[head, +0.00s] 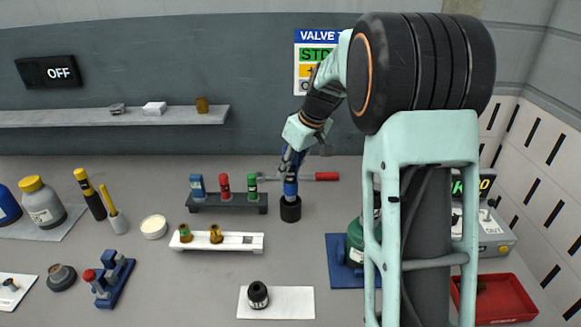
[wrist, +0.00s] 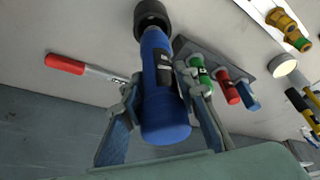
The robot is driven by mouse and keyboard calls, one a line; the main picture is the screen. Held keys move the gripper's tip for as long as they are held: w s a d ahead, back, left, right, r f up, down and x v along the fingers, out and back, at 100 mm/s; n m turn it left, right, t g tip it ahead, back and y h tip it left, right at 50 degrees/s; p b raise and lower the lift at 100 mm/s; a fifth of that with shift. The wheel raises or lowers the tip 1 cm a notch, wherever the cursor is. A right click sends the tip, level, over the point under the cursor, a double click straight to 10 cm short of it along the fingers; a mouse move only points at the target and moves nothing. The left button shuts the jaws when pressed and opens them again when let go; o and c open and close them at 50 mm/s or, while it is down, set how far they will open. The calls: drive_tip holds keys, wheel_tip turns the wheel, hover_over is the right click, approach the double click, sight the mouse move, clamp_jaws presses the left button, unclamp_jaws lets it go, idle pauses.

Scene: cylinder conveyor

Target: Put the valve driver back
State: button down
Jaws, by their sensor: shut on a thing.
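The blue valve driver (head: 291,188) stands about upright between the fingers of my gripper (head: 292,160), just right of the dark rack. It also shows in the wrist view (wrist: 160,60), with a finger of my gripper (wrist: 165,95) on each side of its blue body. My gripper is shut on it. Its lower end meets a round black cup (head: 291,209) on the table, which also shows in the wrist view (wrist: 153,16). I cannot tell how deep the driver sits in the cup.
A dark rack (head: 228,208) with blue, red and green pieces stands close left. A red-handled tool (head: 326,176) lies behind, to the right. A white rack (head: 250,243) is in front. A green container (head: 354,242) on a blue mat is front right.

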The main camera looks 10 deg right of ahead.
sight(291, 186)
drive_tip(key=shift+f+b, duration=2.5)
drive_tip(key=shift+f, duration=0.5)
drive_tip(key=c, duration=1.5)
unclamp_jaws()
drive_tip(key=shift+r, duration=0.1)
drive_tip(key=shift+c, duration=0.2)
drive_tip(key=shift+o, duration=0.5)
drive_tip(key=shift+f, duration=0.2)
drive_tip(key=shift+r+p, duration=1.95)
drive_tip(key=shift+r, duration=1.2)
